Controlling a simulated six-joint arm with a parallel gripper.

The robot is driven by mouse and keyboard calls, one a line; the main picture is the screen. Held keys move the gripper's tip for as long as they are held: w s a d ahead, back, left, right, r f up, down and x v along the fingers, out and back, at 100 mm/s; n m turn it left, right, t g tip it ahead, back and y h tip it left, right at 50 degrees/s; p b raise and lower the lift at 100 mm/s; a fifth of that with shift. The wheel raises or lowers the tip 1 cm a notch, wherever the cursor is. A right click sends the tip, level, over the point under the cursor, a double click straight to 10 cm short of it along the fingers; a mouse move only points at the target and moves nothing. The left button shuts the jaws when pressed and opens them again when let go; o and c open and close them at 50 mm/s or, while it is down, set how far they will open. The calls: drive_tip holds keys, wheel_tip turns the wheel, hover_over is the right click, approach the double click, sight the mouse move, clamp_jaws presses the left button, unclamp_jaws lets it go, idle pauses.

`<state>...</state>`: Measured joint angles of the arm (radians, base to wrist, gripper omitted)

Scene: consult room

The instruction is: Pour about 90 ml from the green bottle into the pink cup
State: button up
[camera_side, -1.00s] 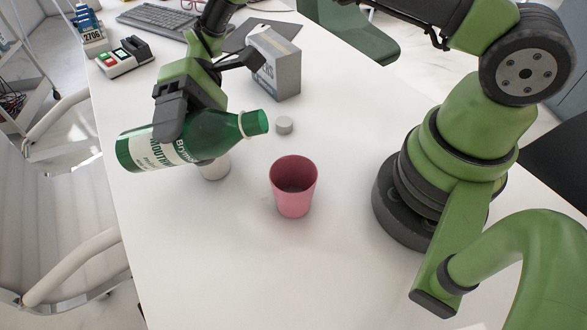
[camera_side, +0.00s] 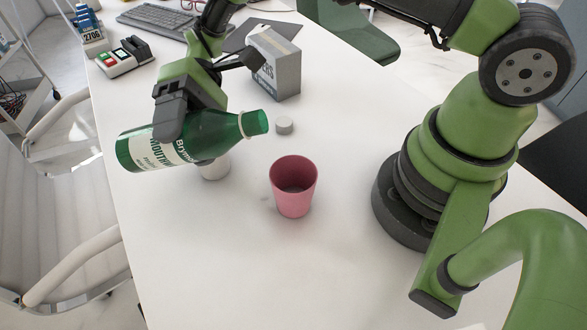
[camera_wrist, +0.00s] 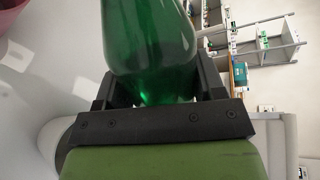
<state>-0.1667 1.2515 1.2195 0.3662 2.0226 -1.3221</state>
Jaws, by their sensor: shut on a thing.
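The green mouthwash bottle (camera_side: 205,136) is held above the table, tilted almost level, its open neck pointing right. My gripper (camera_side: 170,122) is shut on the bottle's body. The wrist view shows the green bottle (camera_wrist: 148,45) between my gripper's dark jaws (camera_wrist: 152,98). The pink cup (camera_side: 293,190) stands upright on the table, right of and nearer than the bottle's mouth. No stream shows between them. Something dark shows low inside the cup; I cannot tell if it is liquid. The cup's edge also shows in the wrist view's top left corner (camera_wrist: 12,14).
A small grey cap (camera_side: 284,125) lies on the white table (camera_side: 220,260). A white cylindrical thing (camera_side: 215,169) stands partly hidden behind the bottle. A grey box (camera_side: 275,65) stands behind. A card terminal (camera_side: 124,58) and keyboard (camera_side: 158,17) are farther back. The front table area is clear.

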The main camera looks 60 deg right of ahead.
sight(201, 112)
idle(0.3)
drive_tip(key=shift+s+d+f+m+g, duration=0.15)
drive_tip(key=shift+s+f+m+g, duration=0.15)
drive_tip(key=shift+m, duration=0.4)
drive_tip(key=r+m, duration=0.1)
drive_tip(key=s+r+m+g, duration=0.1)
drive_tip(key=d+r+m, duration=0.1)
drive_tip(key=r, duration=0.1)
drive_tip(key=shift+s+d+m+g, duration=0.1)
drive_tip(key=shift+s+m+g, duration=0.2)
drive_tip(key=shift+s+m, duration=0.1)
drive_tip(key=m, duration=0.1)
drive_tip(key=m+g, duration=0.1)
drive_tip(key=m, duration=0.2)
drive_tip(key=shift+r+m+g, duration=0.25)
drive_tip(key=shift+m+g, duration=0.05)
drive_tip(key=shift+f+m, duration=0.35)
drive_tip(key=shift+m, duration=0.15)
drive_tip(key=shift+s+f+m, duration=0.15)
drive_tip(key=shift+f+m, duration=0.55)
drive_tip(key=shift+f, duration=0.5)
